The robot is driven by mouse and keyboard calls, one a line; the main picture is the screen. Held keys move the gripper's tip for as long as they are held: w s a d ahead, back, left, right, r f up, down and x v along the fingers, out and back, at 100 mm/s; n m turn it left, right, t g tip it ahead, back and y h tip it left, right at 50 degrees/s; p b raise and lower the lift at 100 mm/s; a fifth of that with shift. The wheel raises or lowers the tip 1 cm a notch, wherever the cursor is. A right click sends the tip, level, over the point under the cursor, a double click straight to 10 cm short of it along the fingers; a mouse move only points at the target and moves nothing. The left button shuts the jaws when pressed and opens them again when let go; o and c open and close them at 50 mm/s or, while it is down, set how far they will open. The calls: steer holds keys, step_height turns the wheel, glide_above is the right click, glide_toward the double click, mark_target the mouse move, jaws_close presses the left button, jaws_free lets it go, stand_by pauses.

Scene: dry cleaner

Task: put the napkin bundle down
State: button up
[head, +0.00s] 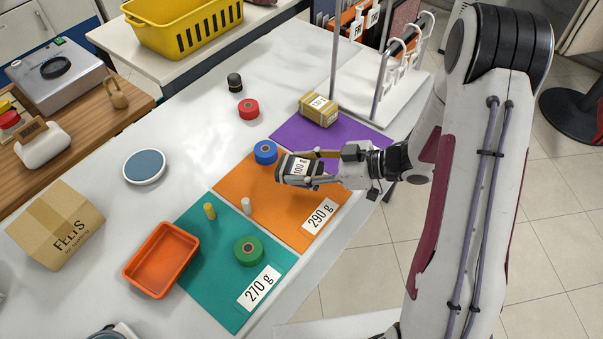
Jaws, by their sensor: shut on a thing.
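My gripper (312,168) reaches in from the right and is shut on a dark grey bundle (291,171) with a pale label that seems to read 100 g. I take this to be the napkin bundle. It is over the orange mat (240,206), labelled 290 g; I cannot tell whether it touches the mat. A blue roll (265,152) is just left of and behind the bundle, and a small white cylinder (246,205) stands in front of it to the left.
The teal mat (215,285), labelled 270 g, holds a green roll (249,250), a yellow cylinder (209,211) and part of an orange tray (198,245). The purple mat (345,131) bears a tan labelled packet (318,108). A white rack (382,85) stands behind. Bare orange surface shows around the 290 g label.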

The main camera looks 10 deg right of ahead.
mark_target(301, 167)
steer(key=shift+r, duration=2.25)
steer(key=shift+a, duration=0.1)
steer(key=w+a+f+n+g, duration=0.15)
steer(key=w+a, duration=0.25)
steer(key=a, duration=0.7)
steer(key=w+a+f, duration=0.2)
steer(key=w+a, duration=0.3)
steer(key=a, duration=0.6)
steer(key=w+a+r+m+t, duration=0.2)
steer(key=w+a+m+t, duration=0.1)
steer(key=w+a, duration=0.6)
steer(key=w+d+r+m+t+h, duration=0.1)
steer(key=w+d+m+t+h, duration=0.1)
steer(key=w, duration=0.5)
steer(key=shift+d+r+m+t+h, duration=0.25)
steer(key=shift+m+t+h, duration=0.1)
steer(key=shift+m+h, duration=0.15)
